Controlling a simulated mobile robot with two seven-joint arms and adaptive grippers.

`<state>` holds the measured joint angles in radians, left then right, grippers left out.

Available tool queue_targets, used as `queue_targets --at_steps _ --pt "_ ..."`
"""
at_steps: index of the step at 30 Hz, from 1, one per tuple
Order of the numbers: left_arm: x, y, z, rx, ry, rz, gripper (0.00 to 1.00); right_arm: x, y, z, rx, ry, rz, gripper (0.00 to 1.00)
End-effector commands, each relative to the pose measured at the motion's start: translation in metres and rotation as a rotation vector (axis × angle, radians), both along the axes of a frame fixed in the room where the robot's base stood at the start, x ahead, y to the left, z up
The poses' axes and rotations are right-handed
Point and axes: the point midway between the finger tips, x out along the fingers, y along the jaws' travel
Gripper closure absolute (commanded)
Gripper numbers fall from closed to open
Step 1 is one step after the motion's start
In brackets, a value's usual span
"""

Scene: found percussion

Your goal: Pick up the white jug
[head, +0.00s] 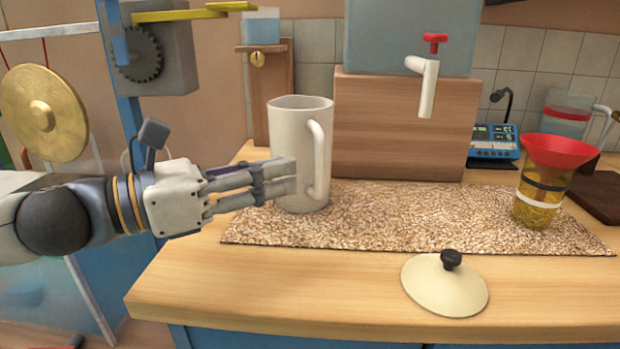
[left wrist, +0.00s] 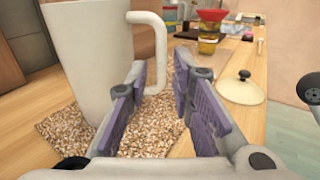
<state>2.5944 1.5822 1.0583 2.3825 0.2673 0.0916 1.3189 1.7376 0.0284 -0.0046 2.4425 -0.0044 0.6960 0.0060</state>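The white jug (head: 290,125) stands upright on the left end of a speckled mat, its handle on the right side. In the left wrist view the jug (left wrist: 88,55) is at the upper left, with its handle pointing right. My left gripper (head: 288,177) reaches in from the left in front of the jug's lower body. Whether a finger touches the jug I cannot tell. My right gripper does not show.
The speckled mat (head: 400,225) lies on the wooden counter (head: 250,290). A cream lid (head: 445,286) with a black knob lies at the front. A jar with a red funnel (head: 556,153) stands at the mat's right end. A wooden block (head: 400,125) bearing a tank with a red-handled tap (head: 428,82) stands behind.

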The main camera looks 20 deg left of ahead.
Motion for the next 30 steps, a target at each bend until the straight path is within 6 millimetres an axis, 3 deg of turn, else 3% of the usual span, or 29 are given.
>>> queue_targets --at_steps 1,12,19,20,22,23,30 --pt "0.008 -0.006 -0.01 0.004 0.01 -0.002 0.79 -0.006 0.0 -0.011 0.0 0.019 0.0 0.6" --pt "0.048 -0.046 0.004 0.002 0.002 0.0 0.79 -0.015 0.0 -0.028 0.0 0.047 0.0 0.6" --pt "0.05 -0.047 0.007 0.0 0.0 0.002 0.79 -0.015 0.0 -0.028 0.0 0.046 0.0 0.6" --pt "0.05 -0.047 0.007 0.0 0.0 0.002 0.81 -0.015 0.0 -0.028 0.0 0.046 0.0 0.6" --pt "0.05 -0.047 0.007 0.0 0.0 0.002 0.97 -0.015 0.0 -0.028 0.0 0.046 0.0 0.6" --pt "0.05 -0.047 0.007 0.0 0.0 0.002 1.0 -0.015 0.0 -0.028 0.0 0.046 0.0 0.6" --pt "0.05 -0.047 0.008 0.001 -0.003 0.002 1.0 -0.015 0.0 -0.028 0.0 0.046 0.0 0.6"
